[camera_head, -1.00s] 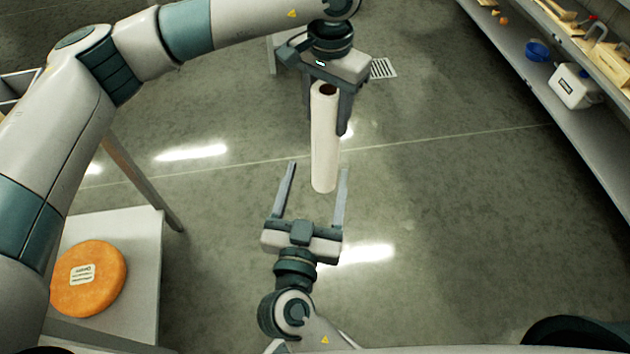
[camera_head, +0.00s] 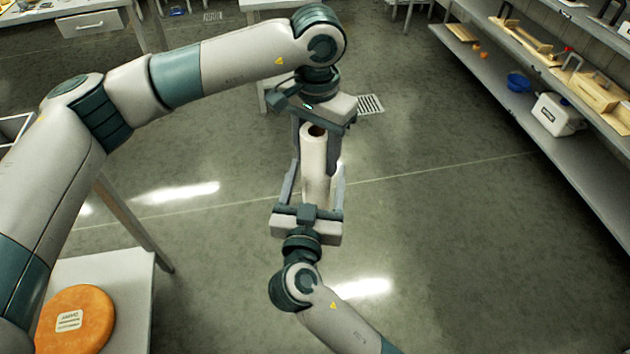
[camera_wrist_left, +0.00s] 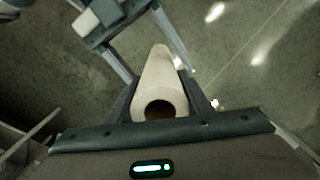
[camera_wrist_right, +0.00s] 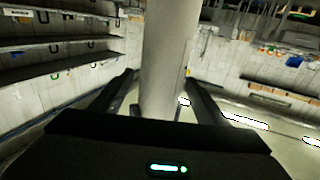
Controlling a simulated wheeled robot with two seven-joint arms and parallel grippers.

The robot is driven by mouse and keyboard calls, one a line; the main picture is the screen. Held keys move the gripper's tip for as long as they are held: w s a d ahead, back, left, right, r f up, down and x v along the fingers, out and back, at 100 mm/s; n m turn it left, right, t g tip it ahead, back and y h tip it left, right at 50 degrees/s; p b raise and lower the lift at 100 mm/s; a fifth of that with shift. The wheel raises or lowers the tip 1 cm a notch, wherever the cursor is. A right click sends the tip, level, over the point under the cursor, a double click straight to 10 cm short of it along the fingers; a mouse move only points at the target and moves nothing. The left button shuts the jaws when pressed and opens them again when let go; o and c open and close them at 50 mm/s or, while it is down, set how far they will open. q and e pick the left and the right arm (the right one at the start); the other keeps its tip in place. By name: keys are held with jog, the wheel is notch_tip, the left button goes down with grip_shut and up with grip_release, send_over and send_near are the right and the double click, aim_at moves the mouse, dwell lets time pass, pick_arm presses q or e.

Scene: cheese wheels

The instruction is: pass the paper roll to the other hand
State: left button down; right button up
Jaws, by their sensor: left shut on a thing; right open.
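The white paper roll (camera_head: 314,160) stands nearly upright in mid-air, its brown core opening at the top. My left gripper (camera_head: 318,140) comes from above and is shut on its upper part; the left wrist view shows the roll (camera_wrist_left: 161,90) between the fingers. My right gripper (camera_head: 310,178) comes from below, open, with its fingers on either side of the roll's lower part. In the right wrist view the roll (camera_wrist_right: 168,60) stands between the open fingers, with a gap at least on the right. The roll's lower end is partly hidden by the right gripper.
An orange cheese wheel (camera_head: 75,322) lies on a pale table (camera_head: 128,290) at the lower left. Shelves (camera_head: 570,150) at the right hold a white box (camera_head: 556,114) and a blue bowl (camera_head: 518,82). The floor around the grippers is clear.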

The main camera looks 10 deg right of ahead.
jog(key=shift+c, duration=0.4)
jog(key=c, duration=1)
pick_arm(q)
jog(key=c, duration=1.3)
grip_release()
jog(key=shift+c, duration=0.2)
pick_arm(e)
jog(key=shift+r, duration=0.1)
jog(key=c, duration=0.4)
pick_arm(q)
jog(key=o, duration=0.5)
notch_tip(320, 180, up, 12)
